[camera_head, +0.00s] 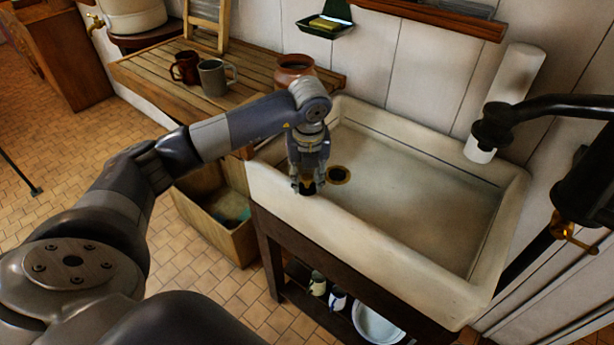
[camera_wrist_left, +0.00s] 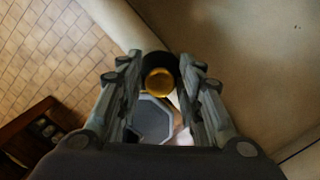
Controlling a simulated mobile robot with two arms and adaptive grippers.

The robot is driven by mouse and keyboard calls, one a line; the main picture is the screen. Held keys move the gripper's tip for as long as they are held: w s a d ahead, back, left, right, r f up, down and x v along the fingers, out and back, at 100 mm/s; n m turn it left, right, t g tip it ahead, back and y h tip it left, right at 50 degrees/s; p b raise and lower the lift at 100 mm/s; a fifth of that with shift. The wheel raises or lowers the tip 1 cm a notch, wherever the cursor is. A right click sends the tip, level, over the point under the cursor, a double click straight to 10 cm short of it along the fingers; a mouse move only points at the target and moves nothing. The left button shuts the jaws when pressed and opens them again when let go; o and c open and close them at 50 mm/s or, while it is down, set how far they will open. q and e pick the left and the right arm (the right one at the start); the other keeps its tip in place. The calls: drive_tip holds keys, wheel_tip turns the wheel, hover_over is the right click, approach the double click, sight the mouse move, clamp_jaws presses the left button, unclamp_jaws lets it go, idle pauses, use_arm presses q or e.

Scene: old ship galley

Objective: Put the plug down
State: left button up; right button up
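The plug (camera_head: 308,188) is a small dark piece with a brass-coloured top. My left gripper (camera_head: 309,180) points down over the sink's near rim, with the plug between its fingertips. In the left wrist view the plug (camera_wrist_left: 159,82) shows as a black disc with a round brass middle, and the fingers (camera_wrist_left: 160,70) close in on both sides of it. Whether its underside touches the sink cannot be told. The white sink (camera_head: 430,205) has a brass-ringed drain hole (camera_head: 339,175) just right of the plug. My right gripper is not in view.
A wooden draining board (camera_head: 160,75) left of the sink carries a brown mug (camera_head: 186,68), a grey mug (camera_head: 214,78) and a clay pot (camera_head: 294,70). A black tap (camera_head: 545,105) reaches over the sink's right end. The sink basin is otherwise empty. A wooden crate (camera_head: 238,243) stands below.

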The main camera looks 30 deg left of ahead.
sight(308, 180)
use_arm(q)
drive_tip(key=shift+r, duration=0.1)
drive_tip(key=shift+r, duration=0.2)
drive_tip(key=r, duration=0.2)
drive_tip(key=r+b, duration=0.1)
drive_tip(key=r, duration=0.1)
drive_tip(key=r+b, duration=0.1)
drive_tip(key=r, duration=0.1)
drive_tip(key=shift+s+d+r, duration=0.25)
drive_tip(key=shift+s+d, duration=0.05)
drive_tip(key=shift+d, duration=0.05)
drive_tip(key=shift+s+d+r, duration=0.15)
drive_tip(key=shift+s+r, duration=0.05)
drive_tip(key=shift+r, duration=1.1)
drive_tip(key=shift+s+d+r, duration=0.1)
drive_tip(key=shift+s+r, duration=0.1)
drive_tip(key=shift+r, duration=1.1)
